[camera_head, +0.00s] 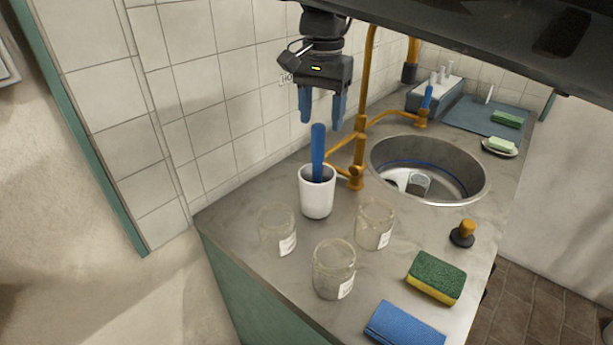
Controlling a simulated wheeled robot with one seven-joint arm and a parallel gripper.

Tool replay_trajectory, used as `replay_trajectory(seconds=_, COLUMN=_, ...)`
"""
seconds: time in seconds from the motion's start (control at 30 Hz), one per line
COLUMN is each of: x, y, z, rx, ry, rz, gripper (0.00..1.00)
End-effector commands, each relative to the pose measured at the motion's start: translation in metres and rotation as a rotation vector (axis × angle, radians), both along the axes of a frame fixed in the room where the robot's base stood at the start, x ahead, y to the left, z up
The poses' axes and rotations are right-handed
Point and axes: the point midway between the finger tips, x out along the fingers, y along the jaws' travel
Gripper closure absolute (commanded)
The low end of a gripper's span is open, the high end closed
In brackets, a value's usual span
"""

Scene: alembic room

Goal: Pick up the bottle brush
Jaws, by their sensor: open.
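The bottle brush shows as a blue handle (318,148) standing upright in a white cup (317,197) on the counter. Its lower part is hidden inside the cup. My gripper (320,112) is above the cup with its two blue fingers pointing down. The fingers are apart, open and empty. The top of the handle appears just below and between the fingertips in the picture. I cannot tell the exact depth between them.
Glass jars (334,270) stand in front of the cup. A brass tap (359,140) rises close to its right, beside the round sink (430,170). A sponge (437,277), a blue cloth (404,325) and a stopper (463,234) lie front right. The tiled wall (230,100) is behind.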

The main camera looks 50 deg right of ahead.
Motion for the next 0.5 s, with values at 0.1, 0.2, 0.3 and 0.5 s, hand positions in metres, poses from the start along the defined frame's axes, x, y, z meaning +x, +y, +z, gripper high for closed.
replay_trajectory(seconds=0.1, x=0.0, y=0.001, z=-0.012, rx=0.002, ry=0.0, rz=0.0, gripper=0.4)
replay_trajectory(seconds=0.2, x=0.001, y=0.001, z=-0.02, rx=0.002, ry=-0.001, rz=-0.001, gripper=0.4)
replay_trajectory(seconds=0.3, x=0.003, y=0.002, z=-0.03, rx=0.004, ry=-0.001, rz=0.0, gripper=0.4)
replay_trajectory(seconds=0.5, x=0.005, y=0.003, z=-0.057, rx=0.002, ry=-0.001, rz=0.0, gripper=0.4)
